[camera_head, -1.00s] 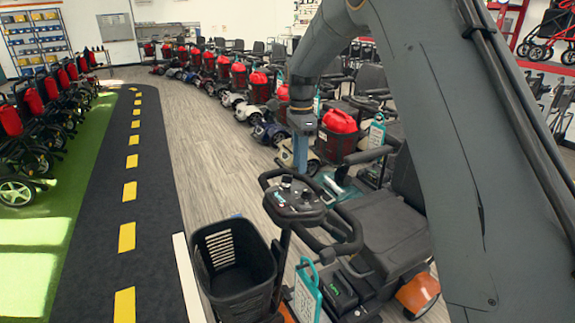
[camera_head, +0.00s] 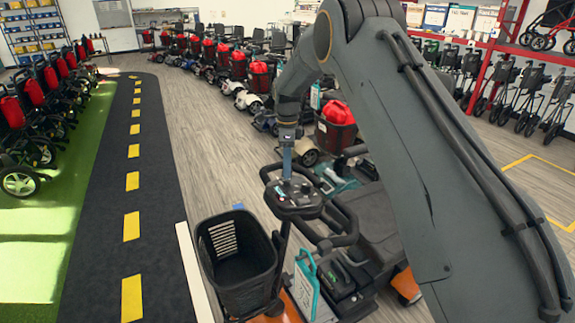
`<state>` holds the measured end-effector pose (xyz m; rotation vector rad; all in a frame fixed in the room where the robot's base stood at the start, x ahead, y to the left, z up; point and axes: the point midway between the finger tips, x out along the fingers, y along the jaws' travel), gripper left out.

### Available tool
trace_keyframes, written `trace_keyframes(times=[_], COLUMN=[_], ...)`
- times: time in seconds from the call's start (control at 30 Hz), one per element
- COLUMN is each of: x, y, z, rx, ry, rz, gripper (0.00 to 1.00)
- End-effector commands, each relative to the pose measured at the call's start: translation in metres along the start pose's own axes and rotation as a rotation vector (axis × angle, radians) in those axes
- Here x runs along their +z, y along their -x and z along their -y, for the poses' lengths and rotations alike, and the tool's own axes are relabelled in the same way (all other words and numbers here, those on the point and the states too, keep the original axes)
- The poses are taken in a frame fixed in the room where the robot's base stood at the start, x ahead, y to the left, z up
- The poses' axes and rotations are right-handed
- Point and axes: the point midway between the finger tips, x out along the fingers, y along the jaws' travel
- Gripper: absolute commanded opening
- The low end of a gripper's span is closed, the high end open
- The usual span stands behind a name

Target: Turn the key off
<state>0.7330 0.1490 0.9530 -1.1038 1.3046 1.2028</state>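A mobility scooter with a black front basket (camera_head: 236,262) stands at the lower middle. Its dark control panel (camera_head: 296,198) sits on the tiller behind the basket, with loop handlebars around it. My gripper (camera_head: 287,172) points down at the upper part of this panel, its tip at or just above the surface. I cannot tell whether it touches. The fingers look like one narrow grey-blue shape, so their opening does not show. The key is too small to make out or is hidden by the gripper.
The scooter's seat (camera_head: 375,220) is partly behind my arm. A row of scooters with red bags (camera_head: 335,113) runs back along the middle. A black track with yellow dashes (camera_head: 132,215) lies clear at left. Folded walkers (camera_head: 505,80) stand at right.

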Motion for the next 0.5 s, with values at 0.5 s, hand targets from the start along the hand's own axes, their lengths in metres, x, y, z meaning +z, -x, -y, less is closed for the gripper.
trace_keyframes(times=[0.5], x=[0.0001], y=[-0.0017], z=[0.0001], rx=[0.0], ry=[0.0], rz=[0.0], gripper=[0.0])
